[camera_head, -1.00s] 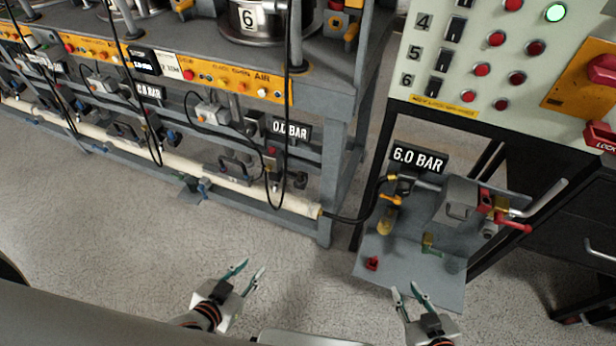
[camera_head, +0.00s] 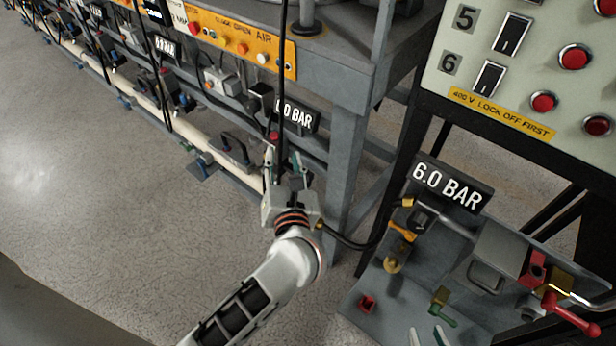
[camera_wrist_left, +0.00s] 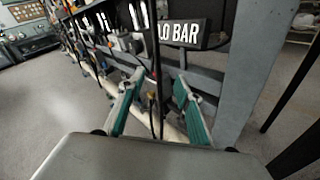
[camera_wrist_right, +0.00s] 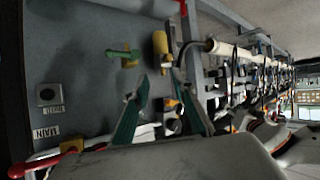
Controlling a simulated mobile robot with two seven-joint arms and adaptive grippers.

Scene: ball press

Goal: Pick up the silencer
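No part in view is labelled as the silencer, so I cannot tell for certain which it is. A small brass-coloured cylinder (camera_head: 393,263) hangs under an orange-handled valve on the grey panel below the 6.0 BAR sign. A similar brass cylinder (camera_wrist_right: 160,45) shows in the right wrist view, beyond the fingers. My left gripper (camera_head: 284,168) is open at the bench's lower rail, below the 0.0 BAR sign; its teal fingers (camera_wrist_left: 155,108) are apart, with a black hose between them in the picture. My right gripper (camera_head: 429,337) is open and empty in front of the panel; its fingers (camera_wrist_right: 165,100) are apart.
The grey panel (camera_head: 375,325) carries a red fitting (camera_head: 368,303), a green-handled valve (camera_head: 441,308) and a red lever (camera_head: 570,315). A bench leg (camera_head: 345,185) stands right of my left gripper. A black hose (camera_head: 350,242) runs toward the panel. Floor at left is clear.

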